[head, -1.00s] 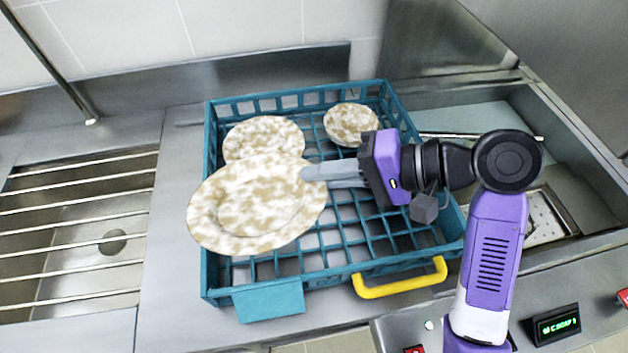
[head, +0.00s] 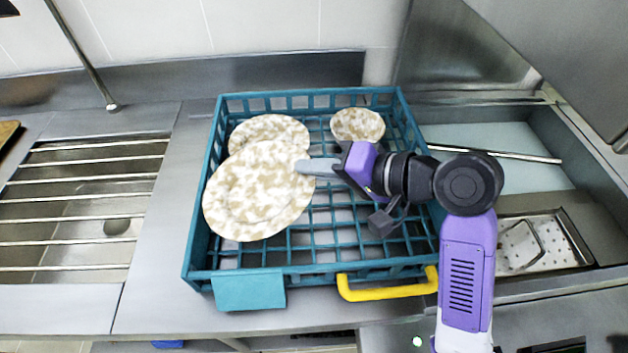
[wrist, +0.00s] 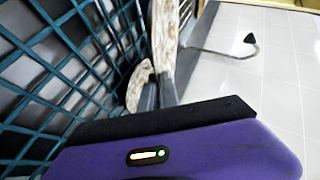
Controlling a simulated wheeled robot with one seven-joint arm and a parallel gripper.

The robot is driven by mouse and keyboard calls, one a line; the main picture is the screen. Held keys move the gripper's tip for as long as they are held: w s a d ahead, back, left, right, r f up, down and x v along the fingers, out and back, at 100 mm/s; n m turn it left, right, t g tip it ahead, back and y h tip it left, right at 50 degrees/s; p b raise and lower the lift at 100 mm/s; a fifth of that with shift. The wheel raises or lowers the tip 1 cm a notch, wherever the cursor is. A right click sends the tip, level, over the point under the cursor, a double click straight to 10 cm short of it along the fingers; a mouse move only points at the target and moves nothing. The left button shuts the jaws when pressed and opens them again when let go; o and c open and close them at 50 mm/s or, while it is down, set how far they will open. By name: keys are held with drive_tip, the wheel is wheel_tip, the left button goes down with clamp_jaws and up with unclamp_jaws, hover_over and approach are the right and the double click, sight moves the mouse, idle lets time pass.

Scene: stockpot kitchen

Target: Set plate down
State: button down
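A large mottled cream-and-tan plate (head: 255,195) is at the left of the teal rack (head: 250,292) in the head view. My gripper (head: 308,167) is shut on the right edge of this plate. In the wrist view the held plate (wrist: 164,45) shows nearly edge-on between the fingers. I cannot tell whether its underside touches the rack. A second mottled plate (head: 272,128) lies behind it in the rack, partly covered by it. A smaller mottled plate (head: 357,124) lies at the rack's back right.
The rack has a yellow handle (head: 388,291) at its front right. A sink with metal bars (head: 80,217) is to the left and a perforated basin insert (head: 540,247) to the right. The rack's grid is bare at middle and front right.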

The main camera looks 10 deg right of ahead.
drive_tip(key=shift+a+f, duration=0.2)
drive_tip(key=shift+f, duration=0.1)
wheel_tip(320, 180, down, 9)
drive_tip(key=shift+d+f, duration=0.1)
drive_tip(key=shift+f, duration=0.1)
drive_tip(key=shift+f, duration=0.1)
drive_tip(key=c, duration=1.6)
unclamp_jaws()
drive_tip(key=shift+s+d+r, duration=0.15)
drive_tip(key=shift+r, duration=0.05)
drive_tip(key=v, duration=1.1)
drive_tip(key=shift+s+d+b, duration=0.15)
drive_tip(key=shift+d+b, duration=0.05)
drive_tip(key=shift+b, duration=0.1)
drive_tip(key=shift+r, duration=0.1)
